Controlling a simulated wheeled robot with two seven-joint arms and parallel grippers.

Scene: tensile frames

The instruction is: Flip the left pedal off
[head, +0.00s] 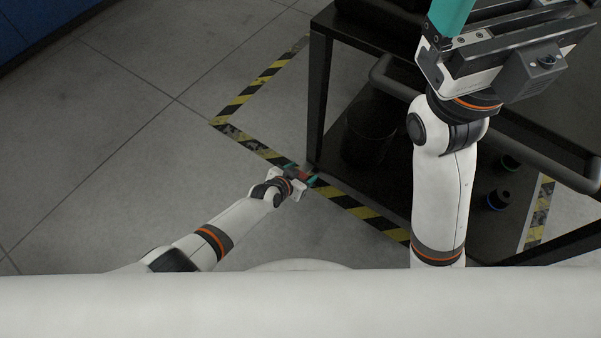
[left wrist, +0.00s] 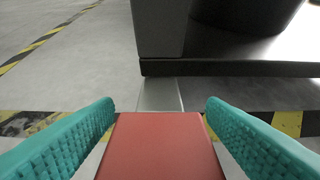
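A red pedal (left wrist: 160,145) sits at the lower middle of the left wrist view, in front of a grey metal strip (left wrist: 160,94) under the black frame. In the head view the pedal (head: 304,173) is a small red patch near the floor at the frame's corner leg. My left gripper (head: 300,178) is low at the pedal. Its two teal fingers (left wrist: 160,108) stand apart, one on each side of the pedal; I cannot tell whether they touch it. My right gripper (head: 450,15) is raised at the top right, with a teal finger cut off by the picture edge.
A dark cart-like frame (head: 318,100) with a lower shelf (head: 430,185) stands at the right. A dark bin (head: 370,132) and small round items (head: 498,199) are on the shelf. Yellow-black floor tape (head: 245,140) runs around the frame. The floor at left is clear.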

